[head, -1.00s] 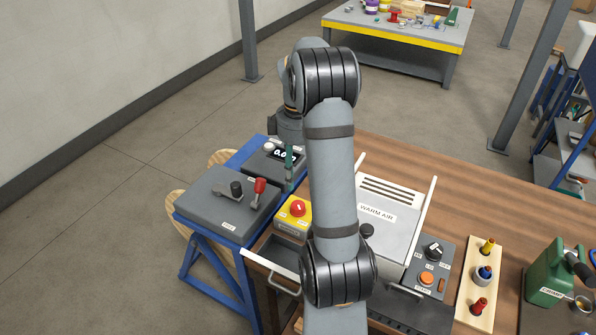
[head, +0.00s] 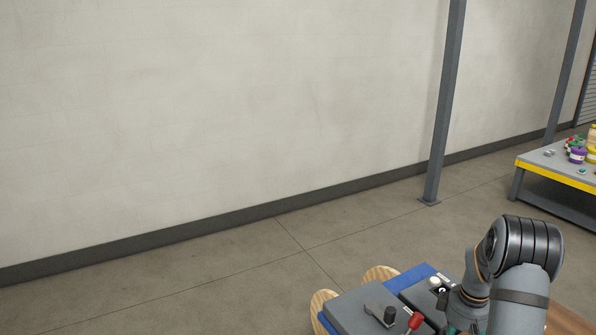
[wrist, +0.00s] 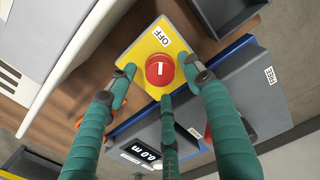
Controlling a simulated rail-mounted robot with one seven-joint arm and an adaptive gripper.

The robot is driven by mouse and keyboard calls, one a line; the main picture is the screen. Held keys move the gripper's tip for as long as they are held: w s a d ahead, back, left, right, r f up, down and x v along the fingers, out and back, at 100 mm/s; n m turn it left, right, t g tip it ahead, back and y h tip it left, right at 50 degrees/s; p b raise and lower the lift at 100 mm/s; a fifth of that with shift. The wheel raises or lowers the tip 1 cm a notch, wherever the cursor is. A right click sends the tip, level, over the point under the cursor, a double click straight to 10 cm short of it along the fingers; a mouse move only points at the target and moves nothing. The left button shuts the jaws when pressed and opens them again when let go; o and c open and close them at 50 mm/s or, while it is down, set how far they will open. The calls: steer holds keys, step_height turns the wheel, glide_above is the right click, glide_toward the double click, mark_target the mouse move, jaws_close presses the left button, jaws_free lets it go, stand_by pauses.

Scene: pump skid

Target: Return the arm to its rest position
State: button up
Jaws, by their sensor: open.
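My arm (head: 520,295) rises at the lower right of the head view, bent at a dark-banded joint. Beyond the fingertips is a yellow box (wrist: 136,52) labelled OFF, with a round red knob (wrist: 159,69) bearing a white mark. The fingertips lie around the knob in the picture; I cannot tell whether any touches it.
A grey lever box (head: 352,308) with a red-handled lever (head: 415,320) stands left of my arm. In the wrist view a display unit (wrist: 120,158) lies below the yellow box. A post (head: 445,110) and yellow-edged table (head: 555,174) stand behind. The floor at left is clear.

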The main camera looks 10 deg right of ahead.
steer(key=shift+f, duration=0.9)
steer(key=shift+r, duration=0.1)
